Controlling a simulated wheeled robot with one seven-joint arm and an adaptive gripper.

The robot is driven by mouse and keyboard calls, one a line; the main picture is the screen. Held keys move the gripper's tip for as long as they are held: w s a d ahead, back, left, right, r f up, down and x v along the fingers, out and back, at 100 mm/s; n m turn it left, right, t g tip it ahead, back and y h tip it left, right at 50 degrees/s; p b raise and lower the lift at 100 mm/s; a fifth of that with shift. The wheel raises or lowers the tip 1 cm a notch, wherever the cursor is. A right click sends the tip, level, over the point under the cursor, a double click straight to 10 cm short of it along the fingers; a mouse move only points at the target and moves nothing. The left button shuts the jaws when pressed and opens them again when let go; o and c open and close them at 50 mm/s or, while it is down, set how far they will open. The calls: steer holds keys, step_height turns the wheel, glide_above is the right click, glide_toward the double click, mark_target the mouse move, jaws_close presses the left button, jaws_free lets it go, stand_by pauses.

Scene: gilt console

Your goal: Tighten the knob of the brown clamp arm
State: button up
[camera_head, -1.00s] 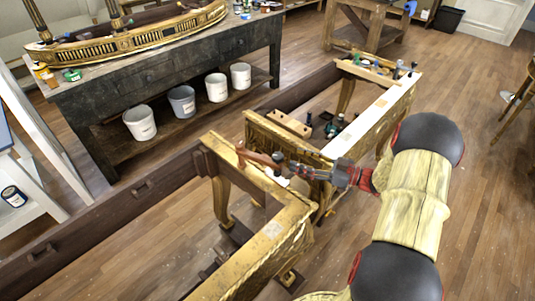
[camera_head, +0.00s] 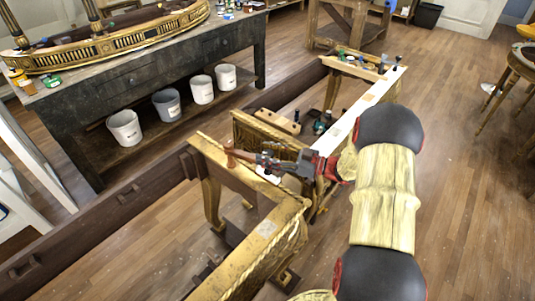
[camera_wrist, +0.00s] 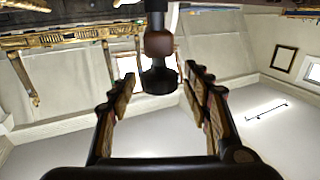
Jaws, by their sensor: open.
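The brown clamp arm (camera_head: 240,156) sits at the corner of the gilt console frame (camera_head: 268,228), in the middle of the head view. In the wrist view, its dark knob (camera_wrist: 159,80) hangs below a brown collar (camera_wrist: 158,43) on a dark rod. My gripper (camera_head: 268,163) reaches the clamp from the right. In the wrist view my gripper (camera_wrist: 160,84) is open, with one finger on each side of the knob and a visible gap on both sides. The knob's far side is hidden, and in the head view my gripper covers part of the clamp.
A second gilt section (camera_head: 262,135) with a pale board (camera_head: 352,118) stands just beyond my gripper. Small bottles (camera_head: 322,124) stand near it. A dark workbench (camera_head: 160,75) with several buckets (camera_head: 124,128) is at the back left.

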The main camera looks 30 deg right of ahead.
steer(key=shift+c, duration=0.7)
steer(key=c, duration=1.1)
steer(key=shift+o, duration=0.2)
steer(key=shift+r+p, duration=0.1)
steer(key=shift+p, duration=0.35)
steer(key=shift+r+m+t+h+p, duration=0.1)
steer(key=shift+m+t+h+p, duration=0.65)
steer(key=shift+h, duration=0.25)
steer(key=shift+m+t+h+p, duration=0.55)
steer(key=shift+m+h+p, duration=0.2)
steer(key=shift+h, duration=0.25)
steer(key=m+h, duration=0.1)
steer(key=h, duration=0.1)
steer(key=m+t+h, duration=0.1)
steer(key=m+h, duration=0.1)
steer(key=h, duration=0.1)
steer(key=shift+t, duration=0.3)
steer(key=shift+m+h, duration=0.8)
steer(key=shift+h, duration=0.1)
steer(key=shift+d+h, duration=0.15)
steer(key=shift+h, duration=0.15)
